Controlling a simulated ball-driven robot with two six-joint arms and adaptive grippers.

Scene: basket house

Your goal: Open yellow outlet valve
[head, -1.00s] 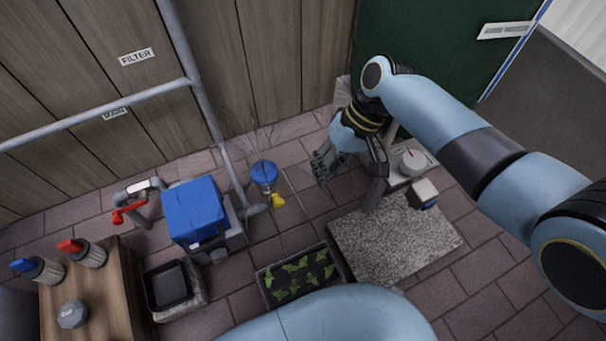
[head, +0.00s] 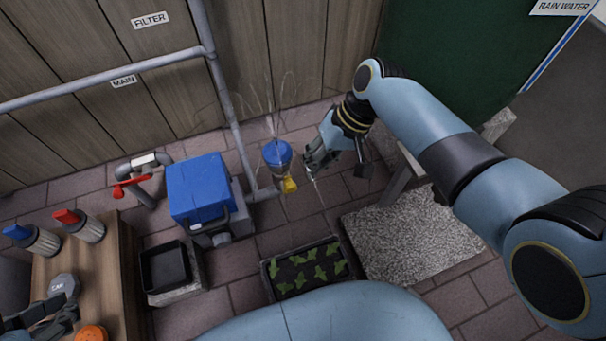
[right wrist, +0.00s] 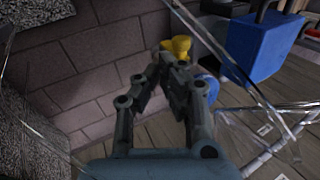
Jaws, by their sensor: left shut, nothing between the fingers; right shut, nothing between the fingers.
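The yellow outlet valve (head: 289,184) sits low on the blue filter housing (head: 277,154), by the grey pipe near the wall. My right gripper (head: 307,168) is shut and empty, just right of the valve. In the right wrist view the yellow valve (right wrist: 177,45) shows just beyond my right fingertips (right wrist: 170,60); whether they touch it I cannot tell. The blue housing (right wrist: 208,88) is partly hidden behind my fingers there. My left gripper (head: 42,320) is shut and empty at the lower left, over the wooden table, partly cut off.
A blue box-shaped unit (head: 199,187) stands left of the valve. A planter with seedlings (head: 267,283) and a speckled slab (head: 412,240) lie in front. A red-handled valve (head: 133,184) is farther left. Thin clear streaks, like spraying water, rise around the blue housing.

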